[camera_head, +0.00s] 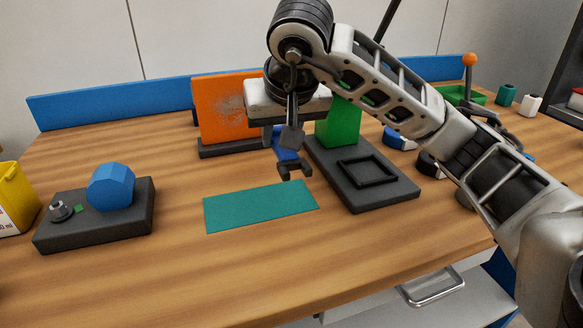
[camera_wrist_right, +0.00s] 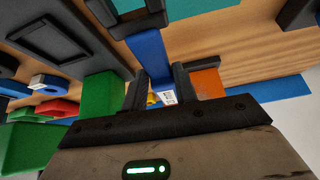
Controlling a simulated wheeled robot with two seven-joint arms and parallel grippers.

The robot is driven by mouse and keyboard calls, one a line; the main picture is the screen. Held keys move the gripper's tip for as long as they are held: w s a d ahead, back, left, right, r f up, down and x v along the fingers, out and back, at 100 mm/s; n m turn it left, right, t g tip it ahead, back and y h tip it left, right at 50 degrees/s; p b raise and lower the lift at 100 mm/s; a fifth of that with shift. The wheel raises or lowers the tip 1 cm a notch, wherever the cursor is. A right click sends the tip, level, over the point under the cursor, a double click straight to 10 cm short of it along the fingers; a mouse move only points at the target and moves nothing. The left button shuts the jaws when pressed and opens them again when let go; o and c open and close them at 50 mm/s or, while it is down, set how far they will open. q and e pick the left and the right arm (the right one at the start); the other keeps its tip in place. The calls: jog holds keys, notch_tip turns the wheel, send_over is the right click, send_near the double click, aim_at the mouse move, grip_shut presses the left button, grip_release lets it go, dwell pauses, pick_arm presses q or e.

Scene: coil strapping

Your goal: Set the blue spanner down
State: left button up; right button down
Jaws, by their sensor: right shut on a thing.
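My right gripper (camera_head: 290,138) points down over the table and is shut on the blue spanner (camera_head: 285,155). The spanner hangs with its dark open-ended head (camera_head: 294,172) lowest, above the wood near the back right edge of the teal mat (camera_head: 245,209). I cannot tell exactly how high it is. In the right wrist view, the spanner's blue handle (camera_wrist_right: 151,55) runs up from between the two dark fingers (camera_wrist_right: 158,90), with a small white label and a yellow bit near the grip. My left gripper is in neither view.
A dark base (camera_head: 400,191) with a raised square frame and green block (camera_head: 338,122) stands right of the mat. An orange panel (camera_head: 222,106) stands behind. A dark block (camera_head: 135,212) with a blue knob (camera_head: 110,187) is at left, near a yellow container (camera_head: 16,200). The front table is clear.

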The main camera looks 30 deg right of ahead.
jog(key=w+d+f, duration=0.2)
jog(key=f, duration=0.1)
jog(key=w+d+f, duration=0.1)
jog(key=f, duration=0.1)
jog(key=shift+w, duration=0.2)
jog(key=shift+w+d+f+b, duration=0.15)
jog(key=shift+f+b, duration=0.1)
jog(key=shift+f, duration=0.7)
jog(key=shift+w+d+f+b, duration=0.1)
jog(key=shift+f+b, duration=0.1)
jog(key=shift+f, duration=0.75)
jog(key=shift+f, duration=0.15)
jog(key=c, duration=1.1)
grip_release()
